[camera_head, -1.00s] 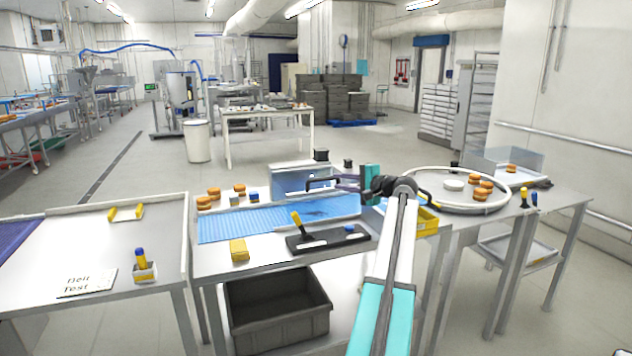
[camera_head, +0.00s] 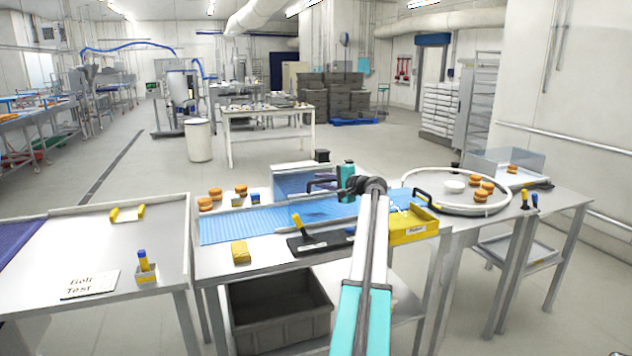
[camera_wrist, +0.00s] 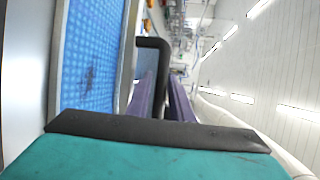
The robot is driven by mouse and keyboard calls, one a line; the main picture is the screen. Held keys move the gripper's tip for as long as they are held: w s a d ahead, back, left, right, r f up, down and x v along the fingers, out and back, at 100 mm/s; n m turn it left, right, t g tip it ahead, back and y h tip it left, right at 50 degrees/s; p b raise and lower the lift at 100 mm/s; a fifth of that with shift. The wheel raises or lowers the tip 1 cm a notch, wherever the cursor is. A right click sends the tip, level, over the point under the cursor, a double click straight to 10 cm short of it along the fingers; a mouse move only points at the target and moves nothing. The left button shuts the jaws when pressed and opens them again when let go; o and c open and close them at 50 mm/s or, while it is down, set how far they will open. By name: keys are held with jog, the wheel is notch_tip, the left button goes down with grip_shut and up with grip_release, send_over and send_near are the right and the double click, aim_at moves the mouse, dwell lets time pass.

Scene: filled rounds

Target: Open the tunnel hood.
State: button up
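The tunnel hood (camera_head: 292,184) is a pale, box-like cover at the back of the blue belt (camera_head: 228,227) on the middle table. A black bar handle (camera_head: 318,184) shows at its near right side. My gripper (camera_wrist: 161,92) has a teal body and two purple fingers. It is at the handle, at the hood's right end. In the wrist view the black bar (camera_wrist: 153,43) bends down between the fingers. Its lower end is hidden by my gripper. I cannot tell whether the fingers press on it. The hood appears lowered over the belt.
A yellow tray (camera_head: 414,228) and a round ringed table (camera_head: 462,209) with buns are on the right. A black holder (camera_head: 305,246) and a yellow block (camera_head: 240,252) lie at the belt's front. A dark crate (camera_head: 280,310) is below. Buns (camera_head: 205,204) stand behind the belt's left.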

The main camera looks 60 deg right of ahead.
aim_at(313, 188)
jog(key=shift+x, duration=1.35)
grip_shut()
